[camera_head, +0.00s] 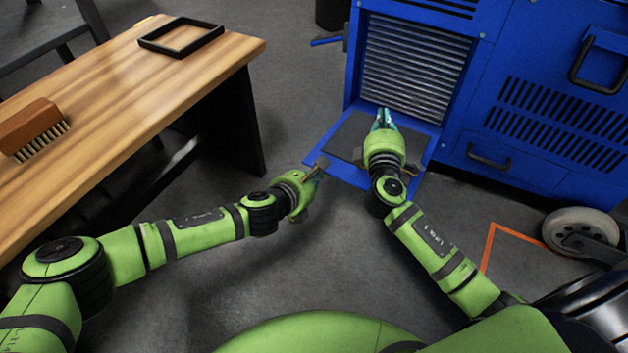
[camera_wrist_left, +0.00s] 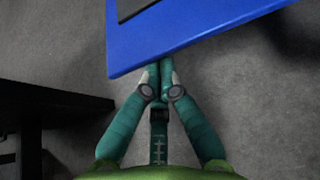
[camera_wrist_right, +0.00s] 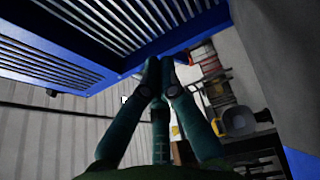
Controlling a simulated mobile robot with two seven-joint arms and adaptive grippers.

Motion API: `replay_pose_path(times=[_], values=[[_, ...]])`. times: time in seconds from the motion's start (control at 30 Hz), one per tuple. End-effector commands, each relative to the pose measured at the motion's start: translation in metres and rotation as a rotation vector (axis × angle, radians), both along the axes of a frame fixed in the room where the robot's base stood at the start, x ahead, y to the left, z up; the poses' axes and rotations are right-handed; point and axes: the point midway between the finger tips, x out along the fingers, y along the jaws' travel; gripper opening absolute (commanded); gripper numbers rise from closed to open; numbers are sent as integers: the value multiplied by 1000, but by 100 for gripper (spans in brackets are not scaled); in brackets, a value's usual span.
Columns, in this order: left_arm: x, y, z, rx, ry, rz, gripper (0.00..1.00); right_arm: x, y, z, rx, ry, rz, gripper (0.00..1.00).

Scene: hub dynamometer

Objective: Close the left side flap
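The left side flap (camera_head: 346,173) is a blue panel with a dark inset, lowered and lying out flat in front of the slatted opening of the blue machine. In the left wrist view the flap (camera_wrist_left: 195,32) fills the top, with one edge at my fingertips. My left gripper (camera_head: 320,166) has its fingers together at the flap's outer left corner; whether the tips touch it or sit under it cannot be told. My right gripper (camera_head: 383,117) is above the flap, near the opening, with its fingers together and nothing visible between them. The right wrist view shows its tips (camera_wrist_right: 161,62) near a blue frame edge.
The blue machine (camera_head: 545,120) stands at the back right, with a slatted panel (camera_head: 415,65) behind the flap. A wooden table (camera_head: 130,90) with a brush (camera_head: 32,128) and a black frame (camera_head: 181,37) stands on the left. A caster wheel (camera_head: 580,230) is at the right.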

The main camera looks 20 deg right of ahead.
Motion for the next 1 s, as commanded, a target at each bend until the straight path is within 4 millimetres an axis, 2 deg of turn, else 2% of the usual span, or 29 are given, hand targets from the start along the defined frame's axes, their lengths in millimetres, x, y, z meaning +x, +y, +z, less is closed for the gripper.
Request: replay_pose_path(times=[0.07,0.17,0.2,0.5,0.6,0.67,1.0], values=[[1,0,2,-2,-4,0,0,0,0,0,0,0,0,0],[2,0,2,-2,-4,1,0,0,0,0,0,0,0,38],[2,0,2,-2,-4,1,0,0,0,0,0,0,0,46],[2,0,2,-2,-5,2,0,0,0,1,0,0,0,46],[2,0,2,-2,-5,2,0,0,0,6,2,-3,0,46],[2,0,3,-2,-5,2,0,0,0,14,0,-4,0,46],[3,0,2,-2,-5,3,0,0,0,78,1,-5,1,46]])
